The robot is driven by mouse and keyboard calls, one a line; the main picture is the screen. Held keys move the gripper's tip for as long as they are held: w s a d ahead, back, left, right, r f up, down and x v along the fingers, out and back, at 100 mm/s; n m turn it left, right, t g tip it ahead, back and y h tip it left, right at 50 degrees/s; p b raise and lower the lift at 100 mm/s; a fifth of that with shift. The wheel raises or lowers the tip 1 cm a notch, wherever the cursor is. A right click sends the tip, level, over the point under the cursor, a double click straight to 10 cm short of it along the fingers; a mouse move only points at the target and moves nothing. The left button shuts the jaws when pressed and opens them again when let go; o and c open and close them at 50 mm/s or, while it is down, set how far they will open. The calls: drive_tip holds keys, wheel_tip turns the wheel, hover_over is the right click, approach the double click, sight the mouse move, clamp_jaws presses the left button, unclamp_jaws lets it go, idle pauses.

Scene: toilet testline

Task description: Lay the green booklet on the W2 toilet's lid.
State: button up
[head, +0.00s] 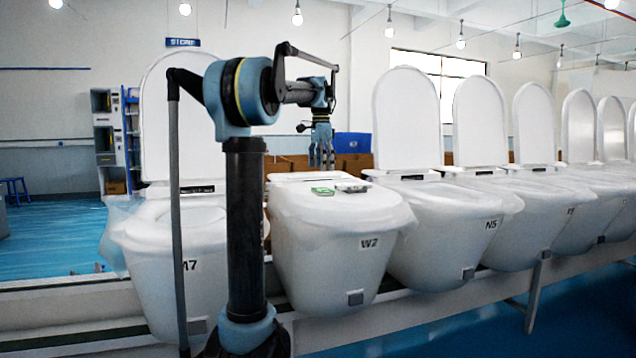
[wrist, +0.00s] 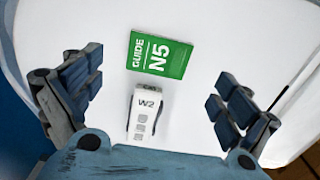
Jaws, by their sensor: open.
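The green booklet (head: 322,190) lies flat on the closed lid of the W2 toilet (head: 335,240). In the wrist view the booklet (wrist: 158,55) reads "GUIDE N5", and the white lid (wrist: 205,45) spreads under it. A white remote marked W2 (wrist: 146,115) lies on the same lid beside the booklet, apart from it; it also shows in the head view (head: 351,187). My gripper (head: 321,158) is above the back part of this lid, pointing down. In the wrist view my gripper (wrist: 160,88) is open and empty, its fingers wide apart on both sides of the remote.
The N5 toilet (head: 450,225) stands right of W2, lid raised. The M7 toilet (head: 190,255) stands to the left, lid raised, partly hidden by my arm. More toilets with raised lids line the right. A blue bin (head: 353,142) and brown boxes are behind.

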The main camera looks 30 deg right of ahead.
drive_tip(key=shift+r, duration=2.55)
drive_tip(key=shift+s, duration=0.1)
